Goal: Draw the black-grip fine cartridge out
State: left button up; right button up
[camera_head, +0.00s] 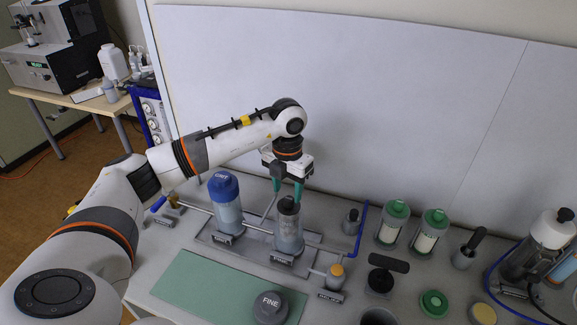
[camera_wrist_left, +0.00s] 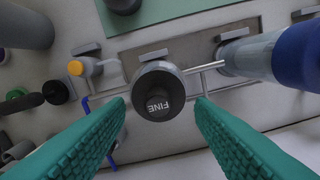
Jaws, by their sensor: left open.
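The black-grip fine cartridge (camera_head: 288,206) stands upright in the open clear fine housing (camera_head: 290,239), its dark grip at the top. In the left wrist view the round black grip (camera_wrist_left: 158,92) reads FINE and sits between my fingers. My left gripper (camera_head: 287,190) points down with its teal fingers open, at or just above the grip. In the left wrist view the fingertips (camera_wrist_left: 160,103) show on either side of the grip, with gaps, holding nothing. My right gripper is out of view.
A blue-capped housing (camera_head: 224,188) stands close left of the fine housing. A grey cap marked FINE (camera_head: 270,306) lies on the green mat (camera_head: 190,282). Two green-lidded jars (camera_head: 393,223) (camera_head: 430,231) stand farther right.

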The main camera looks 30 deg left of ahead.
aim_at(288, 199)
pick_arm(q)
notch_tip(288, 199, down, 2)
jog(key=shift+d+f, duration=0.1)
jog(key=shift+f+p, duration=0.3)
jog(key=shift+f, duration=0.25)
grip_shut()
jog(key=c, duration=0.9)
grip_release()
grip_shut()
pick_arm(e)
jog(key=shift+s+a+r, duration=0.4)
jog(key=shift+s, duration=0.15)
pick_arm(q)
jog(key=shift+r, duration=0.4)
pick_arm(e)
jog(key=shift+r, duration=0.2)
pick_arm(q)
jog(key=shift+r+p, duration=0.2)
jog(key=shift+p, duration=0.1)
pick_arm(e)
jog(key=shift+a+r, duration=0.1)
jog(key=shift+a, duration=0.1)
